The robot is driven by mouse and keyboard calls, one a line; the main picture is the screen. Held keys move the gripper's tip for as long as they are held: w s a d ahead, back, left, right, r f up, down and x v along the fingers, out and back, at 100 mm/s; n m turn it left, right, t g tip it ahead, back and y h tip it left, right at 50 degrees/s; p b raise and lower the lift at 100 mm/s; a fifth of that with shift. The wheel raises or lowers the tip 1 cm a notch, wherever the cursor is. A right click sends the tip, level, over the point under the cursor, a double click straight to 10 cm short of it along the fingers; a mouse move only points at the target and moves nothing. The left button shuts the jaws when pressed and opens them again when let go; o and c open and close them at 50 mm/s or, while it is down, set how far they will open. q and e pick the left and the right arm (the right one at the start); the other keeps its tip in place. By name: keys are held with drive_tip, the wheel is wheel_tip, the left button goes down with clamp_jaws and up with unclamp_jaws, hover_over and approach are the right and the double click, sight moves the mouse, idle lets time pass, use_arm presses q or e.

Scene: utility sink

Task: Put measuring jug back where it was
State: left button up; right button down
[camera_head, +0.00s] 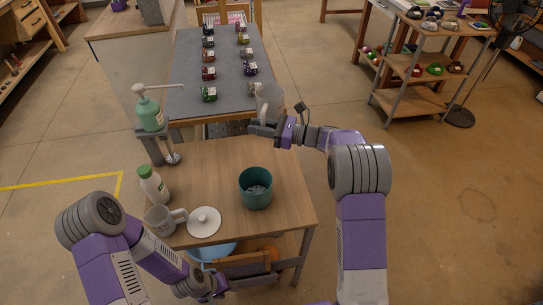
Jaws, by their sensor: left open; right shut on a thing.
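The measuring jug (270,99), a pale translucent vessel, is held by my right gripper (262,128) over the near right edge of the grey-topped table. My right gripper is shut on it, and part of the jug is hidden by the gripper. I cannot tell whether its base touches anything. My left gripper (272,271) is open and empty, low at the front edge of the wooden table.
Several small jars stand on the grey-topped table (225,72). Its middle strip is clear.

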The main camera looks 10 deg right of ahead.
wheel_tip(320, 180, down, 11)
drive_tip(key=shift+s+d+f+b, duration=0.1)
drive_tip(key=shift+d+f+b, duration=0.1)
drive_tip(key=shift+b, duration=0.8)
drive_tip(key=shift+f+b, duration=0.4)
drive_tip(key=shift+f, duration=1.05)
drive_tip(key=shift+f, duration=0.15)
drive_tip(key=c, duration=1)
unclamp_jaws()
drive_tip(key=shift+c, duration=0.2)
